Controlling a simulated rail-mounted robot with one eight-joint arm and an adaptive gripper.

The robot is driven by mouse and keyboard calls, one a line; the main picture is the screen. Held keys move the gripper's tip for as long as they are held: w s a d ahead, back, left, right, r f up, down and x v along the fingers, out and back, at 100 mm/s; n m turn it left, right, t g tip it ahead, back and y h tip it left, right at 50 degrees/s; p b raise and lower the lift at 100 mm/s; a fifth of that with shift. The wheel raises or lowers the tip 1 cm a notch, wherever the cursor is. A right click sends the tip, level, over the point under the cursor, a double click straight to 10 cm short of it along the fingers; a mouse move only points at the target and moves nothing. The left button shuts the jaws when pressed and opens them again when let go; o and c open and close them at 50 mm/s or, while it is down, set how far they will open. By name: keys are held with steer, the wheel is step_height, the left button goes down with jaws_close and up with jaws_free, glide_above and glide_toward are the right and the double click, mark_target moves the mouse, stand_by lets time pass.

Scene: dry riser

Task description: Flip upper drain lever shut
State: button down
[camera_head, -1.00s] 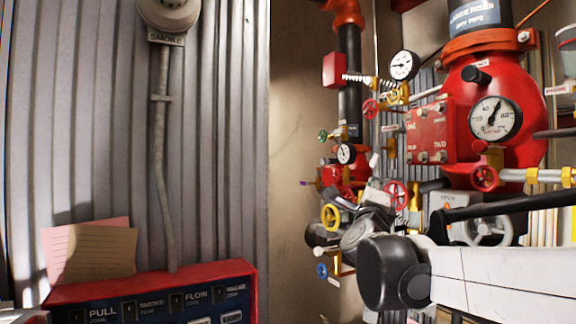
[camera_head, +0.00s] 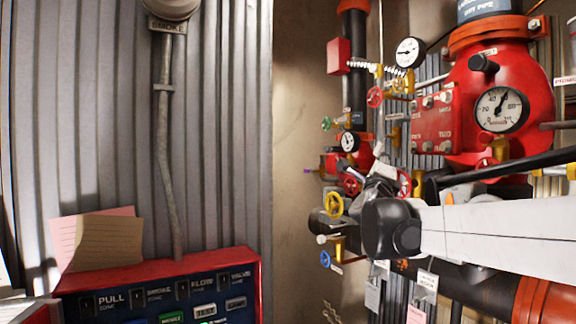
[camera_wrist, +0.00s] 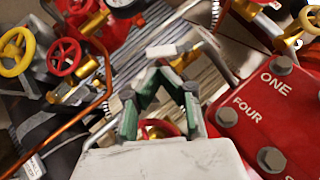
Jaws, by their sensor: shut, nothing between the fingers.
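My gripper (camera_wrist: 166,72) is in the wrist view, its green-padded fingers meeting at the tips with nothing held. It points into the cluster of valves and pipes, beside the red cover plate (camera_wrist: 268,115). A red handwheel (camera_wrist: 160,128) shows partly between the finger links. In the head view my arm crosses from the right and mostly hides my gripper. I cannot make out the upper drain lever for certain. A small purple-tipped handle (camera_head: 311,171) sticks out left of the red valve body in the head view. I cannot tell whether it is that lever.
A yellow handwheel (camera_head: 333,206), a blue handwheel (camera_head: 325,259) and a green handwheel (camera_head: 327,124) crowd the pipework left of my arm. The big red valve (camera_head: 500,90) with its gauge stands right. A red-framed control panel (camera_head: 160,285) is at lower left.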

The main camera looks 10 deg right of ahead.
mark_target(378, 149)
steer(key=x, duration=0.3)
steer(key=shift+w+d, duration=0.1)
steer(key=shift+w, duration=0.05)
steer(key=shift+w, duration=0.1)
stand_by(0.4)
